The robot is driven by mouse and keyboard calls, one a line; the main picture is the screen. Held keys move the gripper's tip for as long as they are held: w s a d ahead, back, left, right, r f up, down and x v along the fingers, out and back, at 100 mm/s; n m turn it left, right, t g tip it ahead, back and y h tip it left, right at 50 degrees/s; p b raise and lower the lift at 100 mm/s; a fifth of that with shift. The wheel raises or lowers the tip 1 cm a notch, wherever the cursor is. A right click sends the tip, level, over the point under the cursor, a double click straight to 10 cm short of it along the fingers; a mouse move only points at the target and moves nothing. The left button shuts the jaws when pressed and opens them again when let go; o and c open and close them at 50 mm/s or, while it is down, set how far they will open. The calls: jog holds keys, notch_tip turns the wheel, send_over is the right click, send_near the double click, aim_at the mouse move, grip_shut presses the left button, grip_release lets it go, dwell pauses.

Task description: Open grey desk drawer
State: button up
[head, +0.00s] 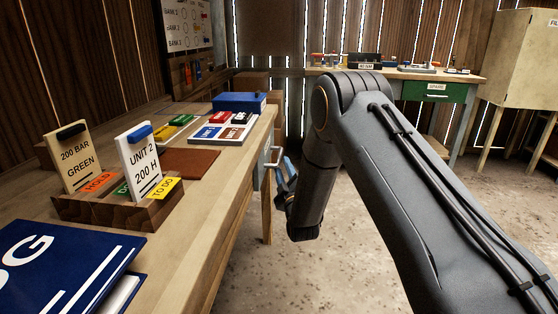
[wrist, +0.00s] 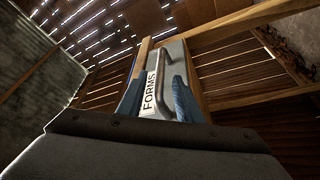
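The grey desk drawer (wrist: 173,54) shows in the wrist view with a white FORMS label (wrist: 152,88) and a grey bar handle. In the head view its front is seen nearly edge-on under the desk top, with the handle (head: 272,157) sticking out to the right. My gripper (head: 284,178) is beside the handle, partly hidden by my own arm. In the wrist view my gripper (wrist: 157,100) has its two blue fingers apart, one on each side of the label. I cannot tell whether either finger touches the handle. The drawer looks closed.
The wooden desk (head: 226,178) carries a card holder (head: 118,208), a blue binder (head: 62,268), a tray of coloured cards (head: 222,127) and a blue box (head: 239,102). A far bench has a green drawer (head: 436,92). Open floor lies right of the desk.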

aim_at(279, 155)
jog(key=b+x, duration=0.1)
jog(key=x, duration=0.5)
jog(key=shift+w+a, duration=0.1)
jog(key=shift+w, duration=0.25)
grip_shut()
